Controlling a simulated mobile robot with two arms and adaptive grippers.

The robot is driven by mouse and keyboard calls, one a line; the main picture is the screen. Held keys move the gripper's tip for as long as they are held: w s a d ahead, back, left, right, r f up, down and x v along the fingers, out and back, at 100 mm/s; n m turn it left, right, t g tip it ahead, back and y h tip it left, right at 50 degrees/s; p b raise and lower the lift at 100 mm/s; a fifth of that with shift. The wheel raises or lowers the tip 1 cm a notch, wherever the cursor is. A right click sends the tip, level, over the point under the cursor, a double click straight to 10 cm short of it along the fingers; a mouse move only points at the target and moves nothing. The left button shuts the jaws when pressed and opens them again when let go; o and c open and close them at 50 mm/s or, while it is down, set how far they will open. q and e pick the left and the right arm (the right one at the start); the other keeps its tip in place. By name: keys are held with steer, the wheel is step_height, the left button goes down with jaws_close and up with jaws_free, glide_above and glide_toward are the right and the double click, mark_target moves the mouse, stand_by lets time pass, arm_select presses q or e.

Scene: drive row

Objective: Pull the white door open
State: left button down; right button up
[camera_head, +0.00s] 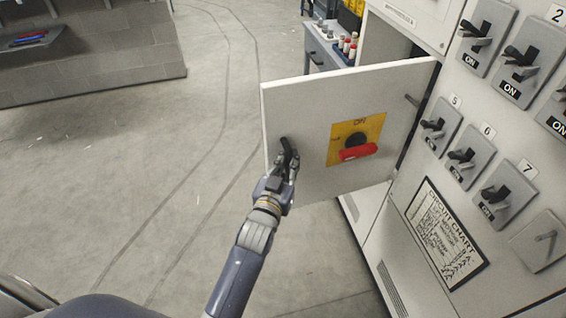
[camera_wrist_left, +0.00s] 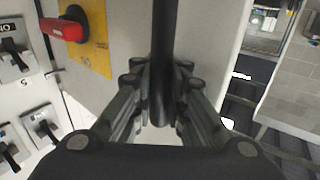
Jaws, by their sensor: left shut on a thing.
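The white door (camera_head: 312,102) stands swung out from the cabinet in the head view, hinged on its right side. It carries a yellow plate (camera_head: 342,131) with a red rotary handle (camera_head: 358,152). A black bar handle (camera_head: 288,152) is near the door's free left edge. My left gripper (camera_head: 287,164) is shut on this black handle. In the left wrist view the black handle (camera_wrist_left: 164,60) runs down between the fingers (camera_wrist_left: 163,105), with the white door (camera_wrist_left: 125,45) behind it. My right gripper is not in view.
The cabinet front (camera_head: 408,180) at right has several grey switches and a circuit chart (camera_head: 445,234). A workbench (camera_head: 330,48) with small bottles stands behind the door. A grey block wall (camera_head: 95,55) is at upper left. The concrete floor (camera_head: 130,180) left of the door is clear.

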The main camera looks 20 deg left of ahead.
arm_select(q)
steer(key=shift+s+a+f, duration=0.1)
steer(key=shift+s, duration=0.05)
steer(key=shift+a+f, duration=0.1)
steer(key=c, duration=1.8)
jaws_free()
steer(key=shift+c, duration=0.2)
steer(key=shift+o, duration=1.4)
steer(key=shift+s+a, duration=0.2)
steer(key=s, duration=1.2)
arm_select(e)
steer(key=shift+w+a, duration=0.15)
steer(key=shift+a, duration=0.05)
